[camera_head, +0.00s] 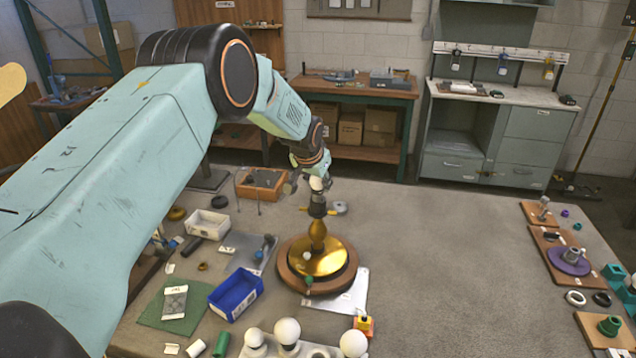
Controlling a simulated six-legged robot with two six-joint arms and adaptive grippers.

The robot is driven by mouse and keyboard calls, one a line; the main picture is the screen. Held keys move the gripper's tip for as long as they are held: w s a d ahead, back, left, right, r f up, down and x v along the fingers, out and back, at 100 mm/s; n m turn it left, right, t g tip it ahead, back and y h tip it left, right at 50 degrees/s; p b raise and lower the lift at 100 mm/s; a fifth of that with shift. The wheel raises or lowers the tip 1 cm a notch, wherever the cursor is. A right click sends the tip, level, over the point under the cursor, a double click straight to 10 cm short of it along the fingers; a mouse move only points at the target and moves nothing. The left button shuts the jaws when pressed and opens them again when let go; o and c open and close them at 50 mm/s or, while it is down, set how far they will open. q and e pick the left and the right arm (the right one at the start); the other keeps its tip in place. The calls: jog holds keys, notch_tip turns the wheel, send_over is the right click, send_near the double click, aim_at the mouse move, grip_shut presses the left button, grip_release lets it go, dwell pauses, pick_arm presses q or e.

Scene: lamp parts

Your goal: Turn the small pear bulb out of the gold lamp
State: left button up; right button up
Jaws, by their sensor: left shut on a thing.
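The gold lamp (318,255) stands upright on a round wooden base, left of the table's middle. A dark socket sits on top of its stem. The small pear bulb (317,184) shows as a white spot just above the socket. My left gripper (316,178) points down over the lamp and is shut on the small pear bulb, its fingers partly covering it. I cannot tell whether the bulb's base is still in the socket. My right gripper is not in view.
A blue bin (235,294), a white bin (207,224) and a green mat (173,306) lie left of the lamp. Several white round bulbs (287,331) stand at the front edge. Wooden boards with parts (561,252) are at the right. The table between is clear.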

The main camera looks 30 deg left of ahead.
pick_arm(q)
jog(key=shift+a+b, duration=0.15)
jog(key=shift+b, duration=0.2)
dwell(0.4)
dwell(0.7)
jog(key=shift+r, duration=0.15)
jog(key=shift+w+r+p, duration=0.1)
jog(key=shift+r+p, duration=0.3)
jog(key=shift+r, duration=1.1)
jog(key=shift+r, duration=2)
